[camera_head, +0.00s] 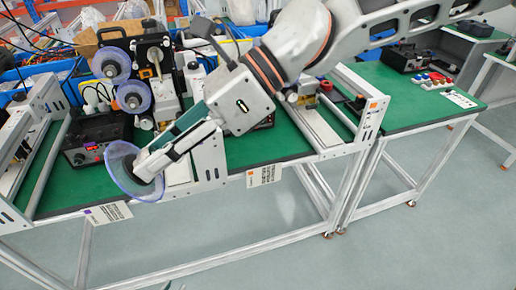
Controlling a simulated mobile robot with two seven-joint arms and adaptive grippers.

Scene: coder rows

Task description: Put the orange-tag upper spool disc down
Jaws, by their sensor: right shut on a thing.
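My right gripper (165,152) is shut on a clear bluish spool disc (119,172) with a dark hub. It holds the disc tilted in front of the green bench's front edge. Two similar discs, an upper one (102,61) and a lower one (124,98), sit on the black machine at the back left. No orange tag shows on the held disc. Only a small sliver at the bottom edge may be my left gripper (168,287); its fingers cannot be made out.
The green bench (257,149) has white rail frames and a black box with a red display (92,139). A placard with an orange mark (264,175) hangs on its front; another placard (108,213) hangs left. A side table (400,98) at right has free room.

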